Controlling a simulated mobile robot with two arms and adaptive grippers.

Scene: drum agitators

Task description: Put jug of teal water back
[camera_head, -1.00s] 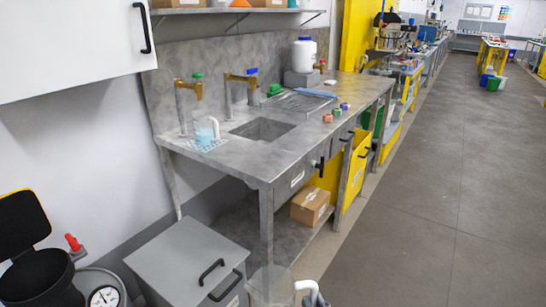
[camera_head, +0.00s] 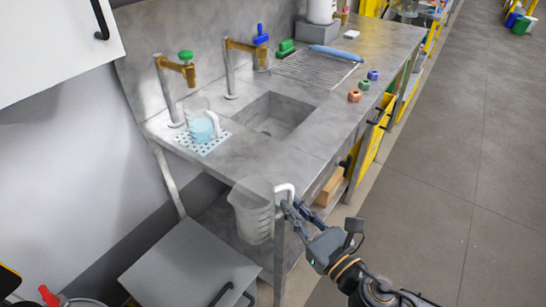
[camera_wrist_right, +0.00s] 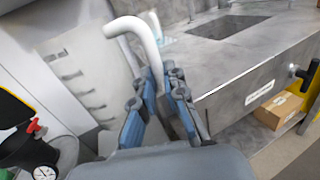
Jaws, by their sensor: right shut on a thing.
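My right gripper (camera_head: 291,210) is shut on the white handle of a large translucent jug (camera_head: 252,212). It holds the jug upright in front of the counter's near corner. The jug looks grey and clear; I cannot make out teal liquid in it. The wrist view shows the fingers (camera_wrist_right: 158,98) around the handle and the jug's marked wall (camera_wrist_right: 80,75). A smaller clear jug with teal water (camera_head: 202,128) stands on a perforated blue-and-white mat (camera_head: 215,145), left of the sink. My left gripper is not in view.
The grey counter (camera_head: 250,155) has a sink (camera_head: 270,115), taps with green (camera_head: 186,55) and blue handles (camera_head: 261,35), and small coloured pieces (camera_head: 355,96). A grey lidded bin (camera_head: 185,262) stands below left. The counter between sink and front edge is clear.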

